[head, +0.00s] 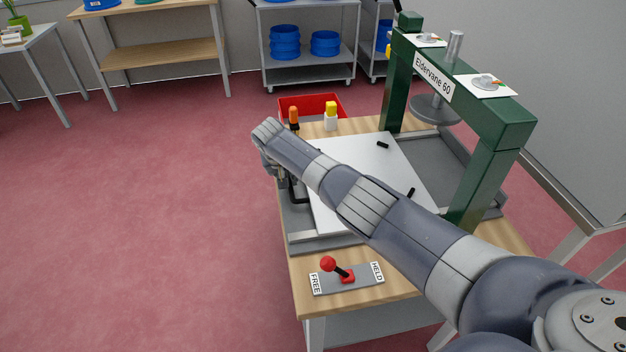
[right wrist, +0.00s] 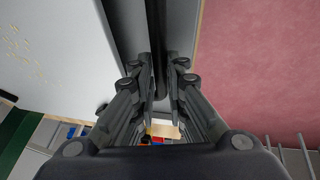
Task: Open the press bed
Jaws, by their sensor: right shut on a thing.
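The press (head: 480,105) has a green frame labelled "Eldervane 60" and a round grey plate on a screw. Its bed is a grey tray with a white sheet (head: 365,160), lying partly under the frame and extending to the left. A dark bar handle (head: 297,195) is at the bed's left edge. My right gripper (head: 282,178) is at this handle, partly hidden by my own arm. In the right wrist view, my right gripper (right wrist: 160,75) has its fingers closed on both sides of the dark bar (right wrist: 157,30). My left gripper is not in view.
A red-knobbed lever (head: 328,264) leans toward the FREE label, away from HELD. A red bin (head: 312,103), an orange-topped tool (head: 294,118) and a yellow-topped bottle (head: 331,117) are at the table's far end. Open red floor lies left of the table.

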